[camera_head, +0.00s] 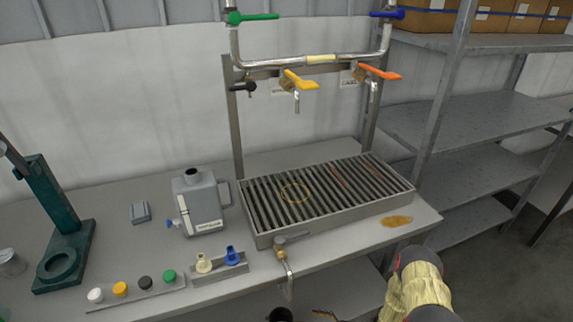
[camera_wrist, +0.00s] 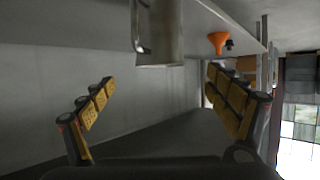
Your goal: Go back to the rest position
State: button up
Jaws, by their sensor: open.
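My gripper (camera_wrist: 160,76) shows in the wrist view with its two yellow-padded fingers spread wide apart. It is open, and nothing is between the fingers. A grey metal cylindrical vessel with a handle (camera_wrist: 160,35) stands beyond the fingers at the top of the wrist view, apart from them. In the head view, part of my arm, with a yellow covering (camera_head: 415,285), shows at the lower right. My fingers cannot be made out in that view.
A workbench carries a slatted metal grate tray (camera_head: 262,240), a grey canister (camera_head: 200,205) and a green stand (camera_head: 62,235). A pipe frame with coloured valve handles (camera_head: 300,80) rises behind the tray. Metal shelves (camera_head: 470,125) stand right. An orange funnel (camera_wrist: 218,42) shows in the wrist view.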

jog(key=s+d+f+m+g+h, duration=0.35)
jog(key=s+d+f+h, duration=0.3)
jog(key=d+f, duration=0.35)
jog(key=d+r+m+g+h, duration=0.25)
jog(key=d+r, duration=0.35)
jog(key=r, duration=0.4)
jog(key=d+r+m+g+h, duration=0.15)
jog(key=d+r+h, duration=0.25)
jog(key=d+r, duration=0.5)
jog(key=s+a+r+m+t+p, duration=0.1)
jog(key=s+a+r, duration=0.4)
jog(key=r, duration=1.3)
jog(key=s+a+r+m+t+p, duration=0.1)
jog(key=s+a+r, duration=0.4)
jog(key=r, duration=1.2)
jog(key=s+a+r+m+t+y+p, duration=0.1)
jog(key=s+a+r+t, duration=0.3)
jog(key=a+r, duration=0.5)
notch_tip(320, 180, up, 10)
jog(key=shift+s+f+m+t, duration=0.15)
jog(key=shift+s+m+t, duration=0.2)
jog(key=shift+s+m, duration=0.45)
